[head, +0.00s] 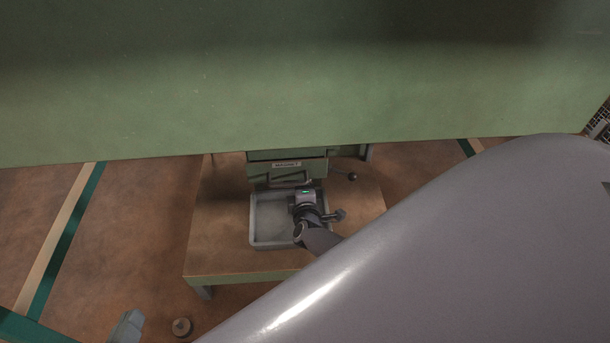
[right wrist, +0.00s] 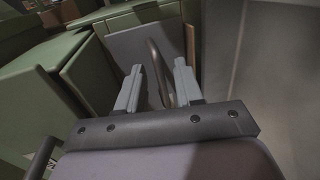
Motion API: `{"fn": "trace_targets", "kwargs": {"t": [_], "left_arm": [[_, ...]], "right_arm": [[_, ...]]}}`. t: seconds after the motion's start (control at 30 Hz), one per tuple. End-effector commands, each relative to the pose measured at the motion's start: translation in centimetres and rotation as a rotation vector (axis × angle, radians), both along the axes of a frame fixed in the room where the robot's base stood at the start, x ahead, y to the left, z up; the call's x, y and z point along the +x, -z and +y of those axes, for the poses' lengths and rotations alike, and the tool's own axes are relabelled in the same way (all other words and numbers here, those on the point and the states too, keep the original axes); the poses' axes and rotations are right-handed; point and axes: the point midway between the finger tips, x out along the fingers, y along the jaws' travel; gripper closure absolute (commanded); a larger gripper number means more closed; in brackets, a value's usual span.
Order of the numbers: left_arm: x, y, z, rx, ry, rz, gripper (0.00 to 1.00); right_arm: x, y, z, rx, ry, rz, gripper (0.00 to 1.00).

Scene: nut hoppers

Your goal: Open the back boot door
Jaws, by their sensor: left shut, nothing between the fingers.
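My left gripper (head: 128,326) is shut and empty at the bottom left of the head view, over the floor and partly cut off by the frame edge. My right gripper (right wrist: 158,68) is open in the right wrist view. A curved metal handle (right wrist: 157,68) shows between its spread fingers, nearer the right finger; I cannot tell if they touch. Behind the handle is a flat grey panel (right wrist: 127,45), which may be the boot door; it looks tilted in this view. I do not see the right gripper's fingers in the head view.
A large green panel (head: 300,80) fills the top of the head view. Below it, a labelled green drawer unit (head: 315,168) and a grey tray (head: 258,243) stand on a low table (head: 220,225). A dark fitting (head: 308,210) is over the tray. Green boxes (right wrist: 50,110) stand left of my right gripper.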

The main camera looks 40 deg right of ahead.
Motion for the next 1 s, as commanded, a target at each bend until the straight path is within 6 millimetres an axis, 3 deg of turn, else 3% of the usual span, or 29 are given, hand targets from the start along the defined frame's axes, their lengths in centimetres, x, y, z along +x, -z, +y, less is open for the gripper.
{"fn": "trace_targets", "kwargs": {"t": [0.37,0.5,1.0], "left_arm": [[-0.02,-0.05,-0.09,-0.006,0.002,0.000,1.00],[0.01,0.00,-0.02,-0.005,0.001,0.001,1.00],[0.09,0.40,0.14,0.001,-0.002,0.007,1.00]], "right_arm": [[0.14,0.01,0.11,0.001,0.000,-0.001,0.64],[0.12,0.02,0.11,0.001,0.000,-0.001,1.00],[0.11,0.02,0.07,0.001,0.000,-0.001,1.00]]}}
